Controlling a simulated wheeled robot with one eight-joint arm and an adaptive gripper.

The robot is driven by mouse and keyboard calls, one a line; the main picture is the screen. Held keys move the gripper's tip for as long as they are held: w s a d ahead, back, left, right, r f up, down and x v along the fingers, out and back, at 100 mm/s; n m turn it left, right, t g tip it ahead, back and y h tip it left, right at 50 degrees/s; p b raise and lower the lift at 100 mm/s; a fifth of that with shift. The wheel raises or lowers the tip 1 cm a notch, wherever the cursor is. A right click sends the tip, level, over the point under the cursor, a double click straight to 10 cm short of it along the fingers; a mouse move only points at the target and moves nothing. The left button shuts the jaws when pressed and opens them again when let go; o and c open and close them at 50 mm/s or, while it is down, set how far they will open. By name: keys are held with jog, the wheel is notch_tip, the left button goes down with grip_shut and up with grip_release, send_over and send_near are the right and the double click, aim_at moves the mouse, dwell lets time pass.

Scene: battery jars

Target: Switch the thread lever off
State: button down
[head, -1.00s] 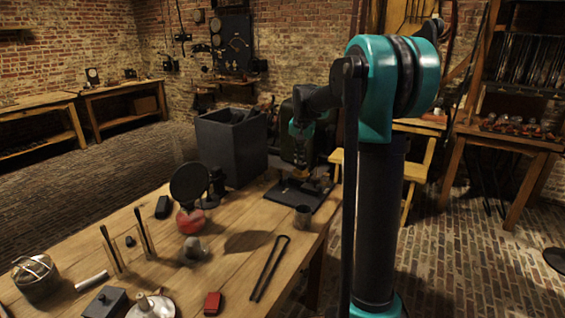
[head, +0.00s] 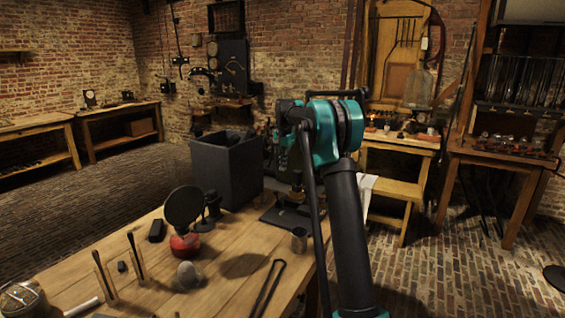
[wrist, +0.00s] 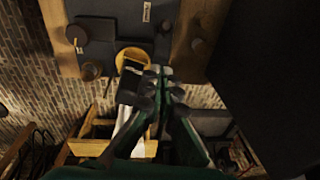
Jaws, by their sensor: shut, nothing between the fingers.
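In the wrist view, a dark flat base (wrist: 108,42) lies on the wooden bench. It carries a round yellow piece (wrist: 133,55), dark blocks, a small pale tag and a thin pale-tipped stick (wrist: 77,45) on its left side. In the head view the dark base (head: 276,217) sits near the bench's far right corner. I cannot tell which part is the thread lever. My gripper (wrist: 160,82) is shut and empty, in front of the yellow piece in the picture; contact cannot be told. In the head view it is partly hidden behind my arm.
A large dark open box (head: 228,172) stands left of the base and also fills the right of the wrist view (wrist: 275,70). A small metal cup (head: 299,240) stands at the near right of the base. A red-based round-headed lamp (head: 184,240) and black tongs (head: 268,288) are nearer.

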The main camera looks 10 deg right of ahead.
send_over(276, 191)
jog(key=w+d, duration=0.3)
notch_tip(276, 191, down, 5)
jog(key=f, duration=0.1)
jog(key=s+a+f, duration=0.1)
jog(key=s+f, duration=0.1)
jog(key=shift+a+f, duration=0.15)
jog(key=shift+a, duration=0.25)
jog(key=shift+s+a+f+t, duration=0.4)
jog(key=shift+s+a+f, duration=0.1)
jog(key=shift+s+a, duration=0.3)
jog(key=shift+d, duration=0.15)
